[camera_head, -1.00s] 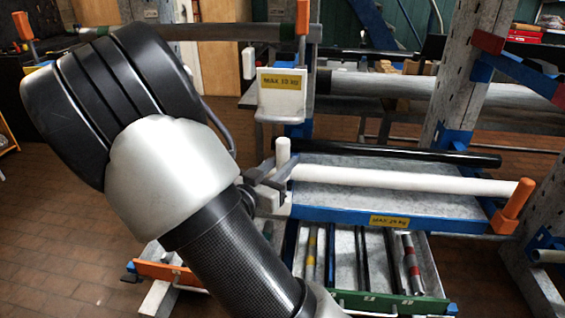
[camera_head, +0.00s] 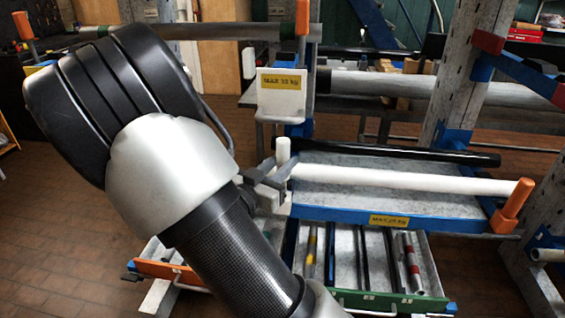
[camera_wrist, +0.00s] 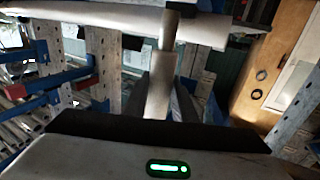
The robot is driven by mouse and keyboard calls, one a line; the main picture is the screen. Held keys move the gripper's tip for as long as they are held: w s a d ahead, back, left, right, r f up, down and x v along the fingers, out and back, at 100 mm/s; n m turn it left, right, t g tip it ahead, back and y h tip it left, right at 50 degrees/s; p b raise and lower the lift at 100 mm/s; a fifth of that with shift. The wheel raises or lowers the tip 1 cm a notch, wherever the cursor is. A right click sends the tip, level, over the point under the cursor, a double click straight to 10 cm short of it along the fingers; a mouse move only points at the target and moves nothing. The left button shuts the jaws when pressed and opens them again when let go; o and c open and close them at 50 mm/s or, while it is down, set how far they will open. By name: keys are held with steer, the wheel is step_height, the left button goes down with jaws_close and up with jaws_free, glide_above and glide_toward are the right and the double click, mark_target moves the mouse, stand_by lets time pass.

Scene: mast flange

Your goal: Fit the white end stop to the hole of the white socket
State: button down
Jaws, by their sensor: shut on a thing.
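The white end stop (camera_head: 283,151) is a short pale cylinder, upright beside the left end of the white bar on the blue-edged shelf. My gripper (camera_head: 275,172) is shut on it, and its top sticks up above the fingers. In the wrist view the end stop (camera_wrist: 160,88) lies between my two fingers (camera_wrist: 162,100). The white socket (camera_head: 268,200) appears as a pale block just below my fingers at the shelf's left front corner, partly hidden by my gripper. Its hole is not visible. I cannot tell whether the end stop's lower end is in it.
The shelf (camera_head: 350,212) carries a white bar (camera_head: 400,180) and a black bar (camera_head: 400,154) close to my gripper's right. An orange end stop (camera_head: 514,200) stands at its right end. A white plate with a yellow label (camera_head: 283,104) hangs above. A green-fronted tray (camera_head: 385,302) of rods lies below.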

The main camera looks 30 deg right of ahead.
steer(key=shift+f+b, duration=2.15)
steer(key=shift+f, duration=0.75)
steer(key=c, duration=1.4)
jaws_free()
steer(key=shift+a, duration=0.1)
steer(key=p+v, duration=0.3)
steer(key=v, duration=1.4)
steer(key=shift+s+a, duration=0.1)
steer(key=shift+a, duration=0.05)
